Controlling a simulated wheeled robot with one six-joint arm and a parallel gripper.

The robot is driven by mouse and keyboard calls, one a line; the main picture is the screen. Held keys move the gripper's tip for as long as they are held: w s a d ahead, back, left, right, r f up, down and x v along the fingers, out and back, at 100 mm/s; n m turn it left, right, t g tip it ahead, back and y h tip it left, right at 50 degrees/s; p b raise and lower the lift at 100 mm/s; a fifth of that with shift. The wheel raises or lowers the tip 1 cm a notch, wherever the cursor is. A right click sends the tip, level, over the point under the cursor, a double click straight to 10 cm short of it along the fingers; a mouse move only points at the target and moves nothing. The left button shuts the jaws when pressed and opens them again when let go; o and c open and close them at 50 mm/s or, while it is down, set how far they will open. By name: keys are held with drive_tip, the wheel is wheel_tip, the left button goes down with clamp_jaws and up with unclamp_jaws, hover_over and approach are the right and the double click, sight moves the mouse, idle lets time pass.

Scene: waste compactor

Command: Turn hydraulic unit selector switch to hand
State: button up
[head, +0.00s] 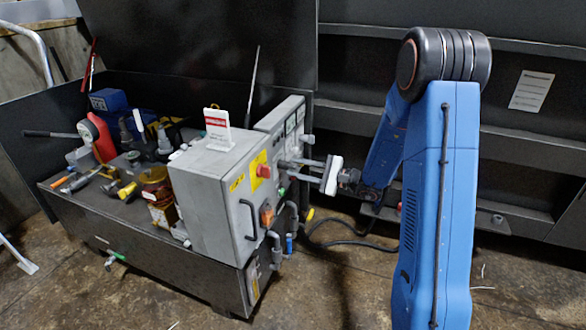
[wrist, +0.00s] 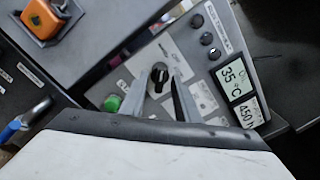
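The black selector switch (wrist: 160,74) is a round knob with a light pointer mark on a light plate of the grey control panel (wrist: 196,58). In the wrist view my gripper (wrist: 159,83) has its two grey fingers apart, one on each side of the knob, with what looks like a small gap. I cannot tell whether the fingertips reach around the knob or stop short of it. In the head view my gripper (head: 284,168) reaches left to the panel face of the grey unit (head: 278,127); the switch cannot be made out there.
A green button (wrist: 112,103) sits left of the knob. A display (wrist: 236,78) reading 35 °C and several dark knobs are at the right. In the head view, the grey cabinet (head: 212,190) with a red button (head: 263,170) stands close left of my gripper. Hoses hang below.

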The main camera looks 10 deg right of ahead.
drive_tip(key=v, duration=1.5)
drive_tip(key=shift+d, duration=0.1)
drive_tip(key=s+a+r+n+g+h, duration=0.2)
drive_tip(key=s+a+n+g, duration=0.3)
drive_tip(key=s+a, duration=0.3)
drive_tip(key=s+a+r+n+g+h, duration=0.25)
drive_tip(key=s+a+n+g, duration=0.35)
drive_tip(key=s, duration=0.5)
drive_tip(key=s+d+r+n+t+h, duration=0.2)
drive_tip(key=s+d+h, duration=0.1)
drive_tip(key=s+h, duration=0.2)
drive_tip(key=s+d+r+n+t+h, duration=0.2)
drive_tip(key=s+d+n+t+h, duration=0.1)
drive_tip(key=s, duration=0.6)
drive_tip(key=shift+s+d+r+h, duration=0.25)
drive_tip(key=shift+d+h, duration=0.45)
drive_tip(key=shift+h, duration=0.35)
drive_tip(key=shift+c, duration=0.2)
